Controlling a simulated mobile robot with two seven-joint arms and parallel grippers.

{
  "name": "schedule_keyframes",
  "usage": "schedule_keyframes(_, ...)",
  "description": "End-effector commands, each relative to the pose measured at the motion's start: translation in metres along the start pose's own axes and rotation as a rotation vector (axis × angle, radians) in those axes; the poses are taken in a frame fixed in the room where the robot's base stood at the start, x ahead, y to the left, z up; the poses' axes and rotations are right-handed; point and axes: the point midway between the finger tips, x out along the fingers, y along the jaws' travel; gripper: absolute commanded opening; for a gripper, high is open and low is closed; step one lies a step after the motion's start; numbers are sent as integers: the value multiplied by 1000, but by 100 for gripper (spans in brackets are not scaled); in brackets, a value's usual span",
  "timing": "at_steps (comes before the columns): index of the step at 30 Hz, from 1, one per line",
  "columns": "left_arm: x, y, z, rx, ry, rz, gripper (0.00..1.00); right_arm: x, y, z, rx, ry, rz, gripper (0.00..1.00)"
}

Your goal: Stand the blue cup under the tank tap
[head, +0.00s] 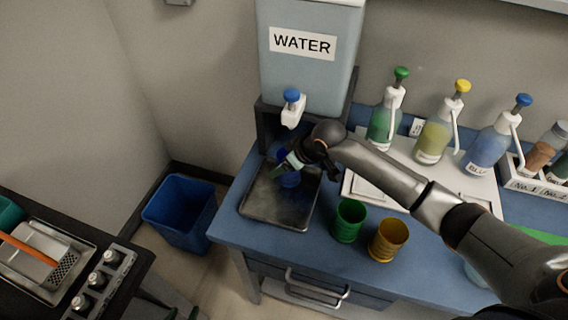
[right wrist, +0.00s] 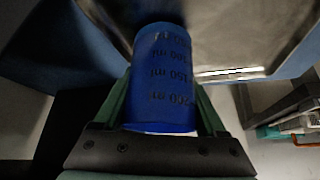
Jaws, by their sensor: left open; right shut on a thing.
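The blue cup (head: 289,181) is held over the metal drip tray (head: 262,208), below and in front of the tank tap (head: 292,108). My right gripper (head: 290,163), on the arm from the right, is shut on the cup. In the right wrist view the cup (right wrist: 165,75), with ml marks, sits between the green fingers (right wrist: 163,105). I cannot tell whether its base touches the tray. The tap has a blue knob and is on the grey tank (head: 310,75) labelled WATER. The arm partly hides the cup. My left gripper is not identifiable.
A green cup (head: 349,220) and a yellow cup (head: 388,240) stand right of the tray on the blue bench (head: 245,235). Several pump bottles (head: 435,135) stand behind the arm. A blue bin (head: 180,212) is on the floor. A dark table (head: 130,260) is at left.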

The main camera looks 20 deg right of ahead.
Motion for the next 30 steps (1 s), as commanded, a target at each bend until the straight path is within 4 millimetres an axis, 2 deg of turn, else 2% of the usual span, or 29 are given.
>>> schedule_keyframes(5,0,0,0,0,0,0,50,3,0,2,0,0,0,17)
schedule_keyframes(6,0,0,0,0,0,0,50,3,0,2,0,0,0,77)
schedule_keyframes(12,0,0,0,0,0,0,50,3,0,2,0,-1,0,99)
schedule_keyframes(23,0,0,0,-1,0,0,50,-2,2,-1,0,1,4,100)
schedule_keyframes(26,-2,0,-2,-1,0,0,50,-14,1,-1,0,1,3,100)
schedule_keyframes(30,-4,0,-5,-1,1,0,50,-40,1,-1,-1,2,3,100)
